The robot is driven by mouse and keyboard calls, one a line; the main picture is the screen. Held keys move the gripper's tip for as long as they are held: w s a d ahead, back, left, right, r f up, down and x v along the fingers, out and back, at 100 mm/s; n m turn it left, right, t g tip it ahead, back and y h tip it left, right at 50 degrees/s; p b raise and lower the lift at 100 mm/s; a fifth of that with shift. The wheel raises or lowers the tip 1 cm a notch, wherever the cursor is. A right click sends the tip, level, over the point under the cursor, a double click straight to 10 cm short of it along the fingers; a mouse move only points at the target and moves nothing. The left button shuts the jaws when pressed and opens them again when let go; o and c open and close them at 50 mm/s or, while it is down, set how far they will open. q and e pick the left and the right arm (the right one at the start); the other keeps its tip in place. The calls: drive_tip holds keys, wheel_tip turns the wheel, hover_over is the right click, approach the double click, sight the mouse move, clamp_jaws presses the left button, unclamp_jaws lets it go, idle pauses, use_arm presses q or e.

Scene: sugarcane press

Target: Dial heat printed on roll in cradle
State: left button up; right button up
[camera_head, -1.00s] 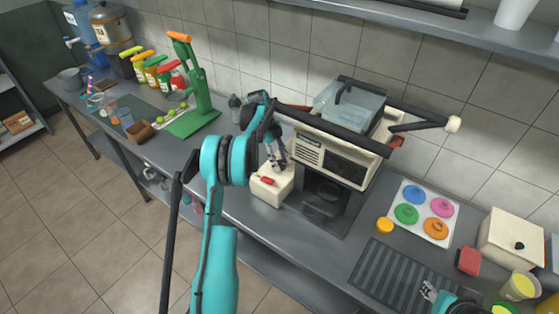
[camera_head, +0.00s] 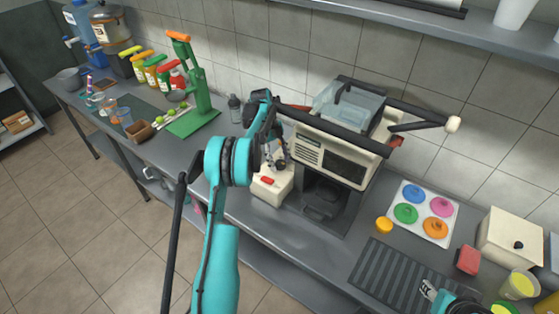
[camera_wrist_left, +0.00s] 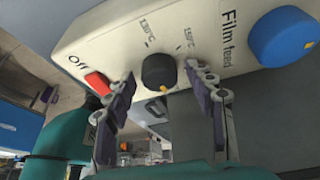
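A black heat dial (camera_wrist_left: 158,72) with a yellow mark sits on a cream panel (camera_wrist_left: 195,28), between small temperature labels that seem to read 130°C and 150°C. The mark points toward the panel's lower edge in the left wrist view. My left gripper (camera_wrist_left: 163,78) is open, with one finger on each side of the dial; gaps show, and contact is not clear. My right gripper (camera_head: 430,291) is partly in view at the bottom right. I cannot make out the printed roll or cradle.
A red switch (camera_wrist_left: 98,84) marked Off and a blue film feed knob (camera_wrist_left: 286,37) flank the dial. A green press (camera_head: 197,95) stands left, and a tray of coloured lids (camera_head: 423,194) right.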

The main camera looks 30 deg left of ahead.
use_arm(q)
drive_tip(key=shift+r, duration=0.1)
drive_tip(key=v, duration=1.2)
idle(0.4)
